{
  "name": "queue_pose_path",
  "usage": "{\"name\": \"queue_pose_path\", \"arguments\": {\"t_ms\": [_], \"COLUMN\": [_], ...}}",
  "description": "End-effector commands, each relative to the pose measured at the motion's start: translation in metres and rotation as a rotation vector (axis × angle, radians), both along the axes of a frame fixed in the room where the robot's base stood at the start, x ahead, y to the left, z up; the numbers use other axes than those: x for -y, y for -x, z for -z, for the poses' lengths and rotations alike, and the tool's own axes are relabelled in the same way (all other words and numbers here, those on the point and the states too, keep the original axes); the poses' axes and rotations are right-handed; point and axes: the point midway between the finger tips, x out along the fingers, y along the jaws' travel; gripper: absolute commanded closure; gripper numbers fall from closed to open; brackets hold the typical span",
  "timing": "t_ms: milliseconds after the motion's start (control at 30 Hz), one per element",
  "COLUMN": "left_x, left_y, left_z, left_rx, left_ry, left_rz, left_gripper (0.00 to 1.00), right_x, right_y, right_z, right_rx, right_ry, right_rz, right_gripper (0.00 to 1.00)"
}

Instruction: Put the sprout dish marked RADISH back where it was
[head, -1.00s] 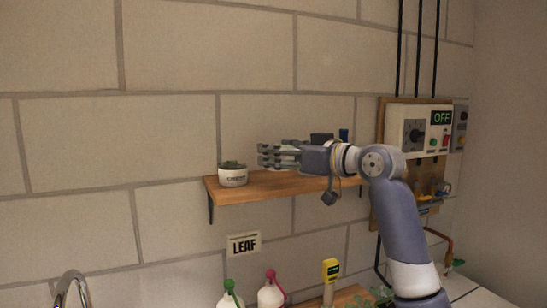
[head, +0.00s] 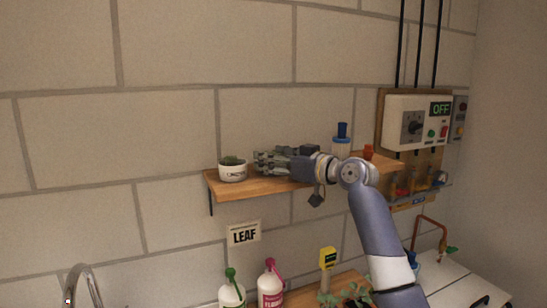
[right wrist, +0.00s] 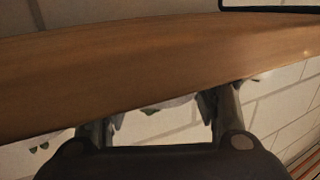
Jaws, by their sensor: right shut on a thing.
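My right gripper (head: 260,162) is over the wooden shelf (head: 255,187), low near its surface, with its fingers pointing left. It is shut on a pale dish with bits of green; this shows between the fingertips (right wrist: 160,112) in the right wrist view, where the shelf plank hides much of the dish (right wrist: 172,103). Its marking is not visible, so I cannot tell whether it reads RADISH. Another white sprout dish (head: 232,172) with green growth stands at the shelf's left end, just left of the fingertips. Its lettering is too blurred now. My left gripper is not in view.
A blue-capped bottle (head: 342,140) and a small red item (head: 368,151) stand at the shelf's right part, by my wrist. A control panel (head: 418,122) reading OFF hangs on the right.

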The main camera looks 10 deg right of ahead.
Motion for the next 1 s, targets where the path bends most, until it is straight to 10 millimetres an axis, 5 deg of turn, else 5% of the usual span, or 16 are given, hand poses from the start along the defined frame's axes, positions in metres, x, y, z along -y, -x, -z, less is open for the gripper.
{"name": "queue_pose_path", "arguments": {"t_ms": [167,200,233,667,1000], "left_x": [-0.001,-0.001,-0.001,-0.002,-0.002], "left_y": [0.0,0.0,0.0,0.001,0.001], "left_z": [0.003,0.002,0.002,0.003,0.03], "left_rx": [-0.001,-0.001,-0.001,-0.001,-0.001], "left_ry": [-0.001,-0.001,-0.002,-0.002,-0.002], "left_rz": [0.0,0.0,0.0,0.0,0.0], "left_gripper": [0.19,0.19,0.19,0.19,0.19], "right_x": [0.0,0.0,0.0,0.003,0.037], "right_y": [0.0,0.0,0.0,0.003,0.054], "right_z": [0.003,0.002,0.002,0.001,0.001], "right_rx": [0.001,0.0,0.0,0.0,0.004], "right_ry": [-0.001,0.0,0.0,0.0,0.004], "right_rz": [0.0,0.0,0.0,0.001,0.004], "right_gripper": [0.79,0.37,0.34,0.34,0.34]}}
